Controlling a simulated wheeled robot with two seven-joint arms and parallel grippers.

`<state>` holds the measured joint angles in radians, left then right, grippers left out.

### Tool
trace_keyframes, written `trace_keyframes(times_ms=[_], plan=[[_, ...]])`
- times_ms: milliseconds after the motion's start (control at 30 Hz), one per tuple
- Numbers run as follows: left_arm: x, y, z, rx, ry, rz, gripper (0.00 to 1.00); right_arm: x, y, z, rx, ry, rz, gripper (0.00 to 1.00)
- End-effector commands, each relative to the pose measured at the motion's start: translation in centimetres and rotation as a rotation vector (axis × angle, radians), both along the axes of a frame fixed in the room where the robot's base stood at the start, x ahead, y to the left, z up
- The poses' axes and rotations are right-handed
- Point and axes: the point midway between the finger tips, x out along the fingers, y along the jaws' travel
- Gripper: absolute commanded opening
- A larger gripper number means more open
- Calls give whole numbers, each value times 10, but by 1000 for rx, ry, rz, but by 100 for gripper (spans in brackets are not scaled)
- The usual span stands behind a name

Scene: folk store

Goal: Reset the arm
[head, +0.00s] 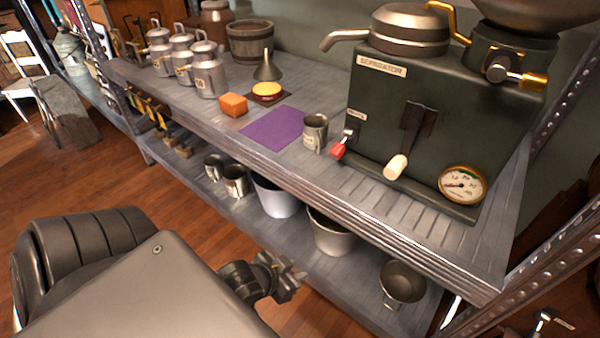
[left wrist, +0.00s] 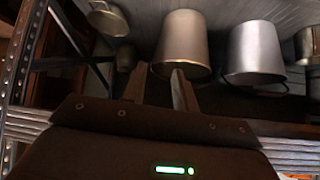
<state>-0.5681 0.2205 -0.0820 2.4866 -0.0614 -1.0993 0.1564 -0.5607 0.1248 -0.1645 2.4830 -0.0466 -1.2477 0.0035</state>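My left gripper (head: 287,276) hangs in front of the long metal shelf unit, near the lower shelf in the head view. In the left wrist view its two fingers (left wrist: 159,78) stand apart with nothing between them. A grey bucket (left wrist: 184,45) shows behind the fingers, and I cannot tell how far off it is. My left forearm fills the lower left of the head view. My right gripper is in neither view.
The shelf edge (head: 330,207) runs diagonally close to my arm. On top stand the separator machine (head: 430,120), a metal mug (head: 315,132), a purple sheet (head: 272,128), an orange block (head: 233,104) and several milk cans (head: 207,70). Buckets (head: 276,196) stand below. The wooden floor (head: 100,170) at left is open.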

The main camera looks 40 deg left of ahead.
Motion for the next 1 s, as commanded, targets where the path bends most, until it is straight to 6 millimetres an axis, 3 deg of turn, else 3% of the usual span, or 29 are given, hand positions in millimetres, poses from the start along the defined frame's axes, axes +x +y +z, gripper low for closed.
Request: trace_keyframes(times_ms=[33,100,200,767,867,1000], plan=[[-8,-19,-8,-3,55,-35,29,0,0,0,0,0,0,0],[-17,-36,-14,2,108,-77,29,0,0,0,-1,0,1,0],[-23,-47,-18,5,139,-104,29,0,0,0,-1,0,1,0],[-22,-46,-22,9,148,-104,29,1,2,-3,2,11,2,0],[-18,-46,-38,13,182,-102,29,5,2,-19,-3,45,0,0],[-16,-44,-87,21,266,-96,29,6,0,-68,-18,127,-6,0]])
